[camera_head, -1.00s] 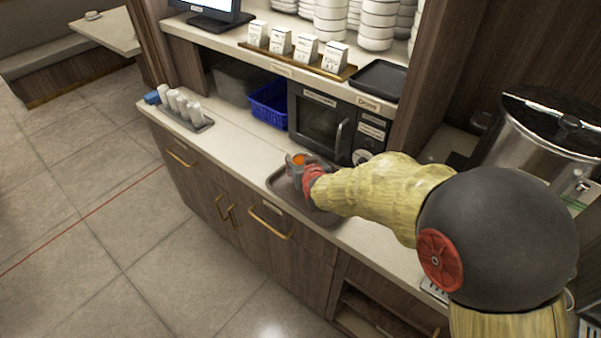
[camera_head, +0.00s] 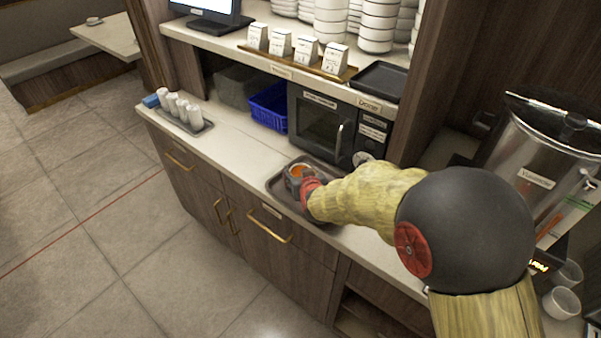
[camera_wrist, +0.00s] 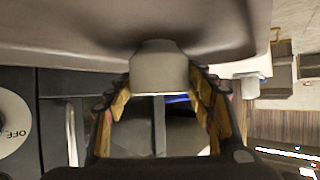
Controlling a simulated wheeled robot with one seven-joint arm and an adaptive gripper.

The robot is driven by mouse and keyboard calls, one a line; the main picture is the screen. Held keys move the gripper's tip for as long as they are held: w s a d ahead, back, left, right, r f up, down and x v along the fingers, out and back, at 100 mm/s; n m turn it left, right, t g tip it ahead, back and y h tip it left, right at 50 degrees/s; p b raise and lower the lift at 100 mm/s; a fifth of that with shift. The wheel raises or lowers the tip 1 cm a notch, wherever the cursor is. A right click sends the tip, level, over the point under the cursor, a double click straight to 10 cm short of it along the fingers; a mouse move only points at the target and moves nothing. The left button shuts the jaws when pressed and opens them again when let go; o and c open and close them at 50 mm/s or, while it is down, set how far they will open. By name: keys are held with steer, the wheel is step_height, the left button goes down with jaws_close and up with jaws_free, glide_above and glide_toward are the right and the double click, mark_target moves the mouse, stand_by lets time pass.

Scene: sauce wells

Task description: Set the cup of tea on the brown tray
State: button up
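The cup of tea (camera_head: 290,181), with orange tea in it, is upright at the left part of the brown tray (camera_head: 275,189) on the counter. My gripper (camera_head: 298,174) has its fingers on either side of the cup. In the wrist view my gripper (camera_wrist: 160,85) is shut on the pale cup (camera_wrist: 160,68), with a fingertip at each side. The tray (camera_wrist: 80,25) fills the top of that view, and a dark shadow lies on it around the cup's base. The base is at or just above the tray; I cannot tell whether it touches. My arm hides the tray's right part.
A black microwave (camera_head: 322,125) stands behind the tray, with a blue basket (camera_head: 269,106) beside it. A small tray (camera_head: 183,121) of white cups is at the counter's left. A black tray (camera_head: 380,80) lies on the upper shelf. Counter left of the brown tray is clear.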

steer(key=o, duration=0.3)
steer(key=shift+r, duration=0.25)
steer(key=p+v, duration=0.3)
steer(key=v, duration=0.9)
steer(key=shift+p, duration=0.4)
steer(key=shift+r, duration=0.1)
steer(key=s+d+r+g, duration=0.3)
steer(key=s+d+r, duration=0.5)
steer(key=s+r, duration=0.25)
steer(key=s+d+r+m+g+h, duration=0.1)
steer(key=s+d, duration=0.3)
steer(key=s, duration=0.5)
steer(key=s+d+r+m+g+h, duration=0.1)
steer(key=s+d+g, duration=0.1)
steer(key=s+d, duration=0.3)
steer(key=s, duration=0.3)
steer(key=shift+s+d+r+h, duration=0.25)
steer(key=shift+s+r+h, duration=0.05)
steer(key=shift+s, duration=0.05)
